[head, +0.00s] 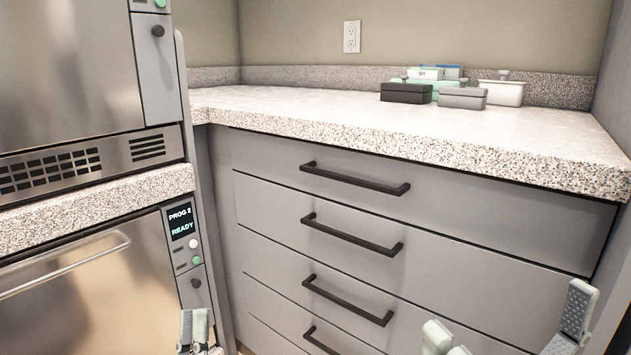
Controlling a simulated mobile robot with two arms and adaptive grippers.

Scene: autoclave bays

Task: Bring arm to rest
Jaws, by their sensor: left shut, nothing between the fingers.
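My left gripper (195,328) shows at the bottom edge, in front of the lower autoclave's right side. Its two grey fingers are close together, shut and empty. My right gripper (508,318) comes in at the bottom right, in front of the drawers. Its two fingers stand wide apart with nothing seen between them, and its lower parts are cut off by the picture edge. Both grippers appear clear of the furniture.
The lower autoclave (85,295) reads "PROG 2 READY"; another (65,75) stands above. Grey drawers (270,165) with black handles stand under a speckled counter (290,108). Several small boxes, including a black one (405,93) and a white one (502,92), sit at the back.

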